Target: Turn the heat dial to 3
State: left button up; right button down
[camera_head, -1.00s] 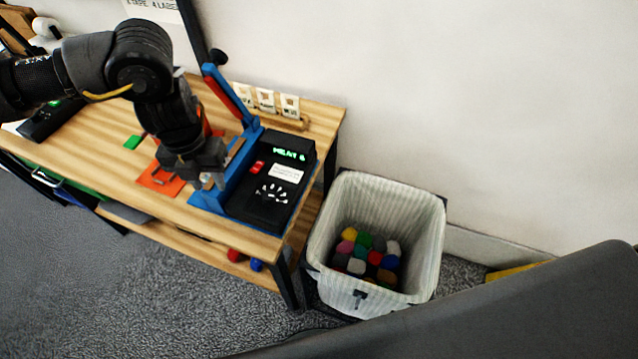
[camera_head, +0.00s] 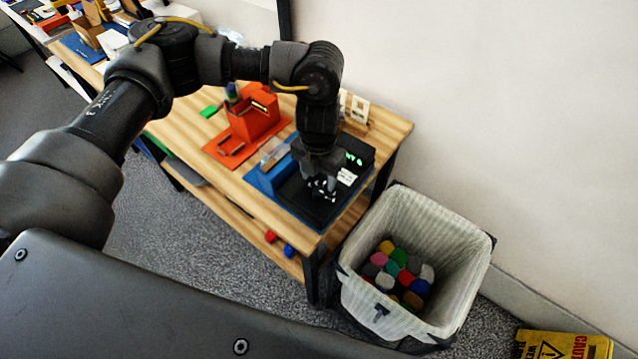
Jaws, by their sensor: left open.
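The black heat unit (camera_head: 308,204) sits on a blue base (camera_head: 262,178) at the right end of the wooden table. Its green display (camera_head: 353,158) is partly hidden by my arm, so its reading is not legible. The dial with its white marks (camera_head: 324,187) lies on the unit's top face, mostly covered by my left gripper. My left gripper (camera_head: 322,183) is open, pointing down over the dial. I cannot tell whether its fingers touch the dial. My right gripper is not in view.
An orange-red device (camera_head: 252,118) stands left of the unit on the table (camera_head: 385,128). White tags (camera_head: 355,107) stand behind. A lined bin (camera_head: 462,262) with coloured blocks is right of the table. A yellow caution sign (camera_head: 563,345) lies at lower right.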

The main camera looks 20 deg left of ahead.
aim_at(319, 190)
pick_arm(q)
notch_tip(319, 190, down, 4)
jog(key=shift+r, duration=0.1)
jog(key=shift+f, duration=0.5)
jog(key=c, duration=1)
jog(key=shift+o, duration=0.2)
